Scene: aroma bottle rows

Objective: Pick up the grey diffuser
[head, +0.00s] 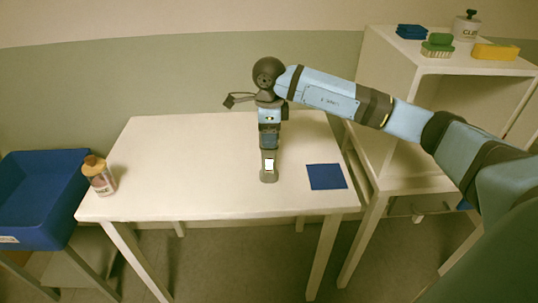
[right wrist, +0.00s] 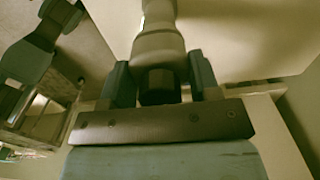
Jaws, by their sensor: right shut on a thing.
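The grey diffuser (head: 269,175) is upright over the middle of the white table (head: 200,190), with a white label facing the head camera. My right gripper (head: 268,148) points down from above and is shut on its upper part. In the right wrist view the diffuser (right wrist: 157,48) is between the two fingers of my right gripper (right wrist: 160,84), its dark cap toward the palm. I cannot tell whether its base touches the table. My left gripper is not in view.
A blue square mat (head: 326,177) lies to the right on the table. A bottle with an orange-brown cap (head: 99,176) stands at the left edge, beside a blue bin (head: 40,205). A white shelf (head: 400,70) stands at right, with sponges, blue cloths and a canister on top.

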